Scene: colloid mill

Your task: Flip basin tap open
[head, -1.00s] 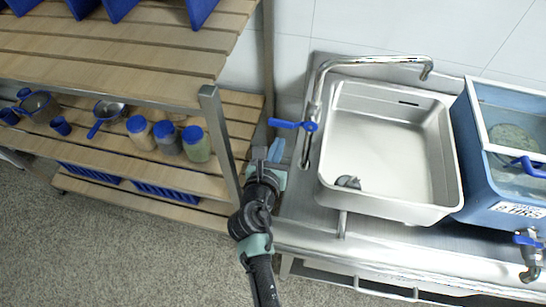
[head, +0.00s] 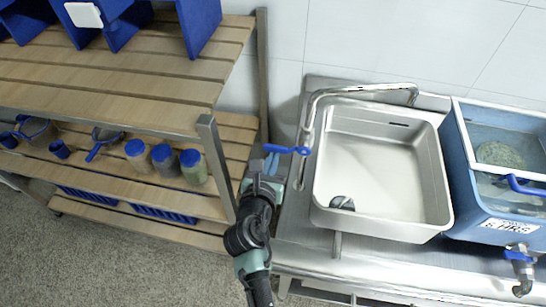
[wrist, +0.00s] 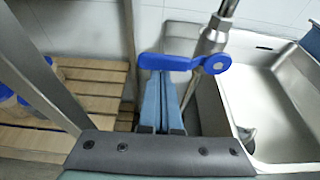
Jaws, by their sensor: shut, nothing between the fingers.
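The basin tap has a tall steel spout (head: 365,89) that arches over the sink basin (head: 375,165). Its blue lever handle (head: 288,150) sticks out to the left from the tap's body at the basin's left edge. In the wrist view the blue lever (wrist: 185,62) lies level across the picture, joined to the steel tap body (wrist: 213,40) at its right end. My gripper (head: 271,162) is shut and empty, just below the lever's left end in the head view. In the wrist view its light-blue fingers (wrist: 160,90) point at the lever; I cannot tell whether they touch it.
A wooden slatted rack (head: 120,75) with a metal post (head: 215,165) stands close on my gripper's left. Several blue-lidded jars (head: 163,160) sit on its lower shelf. A blue tank (head: 495,165) with its own tap (head: 521,268) stands right of the basin.

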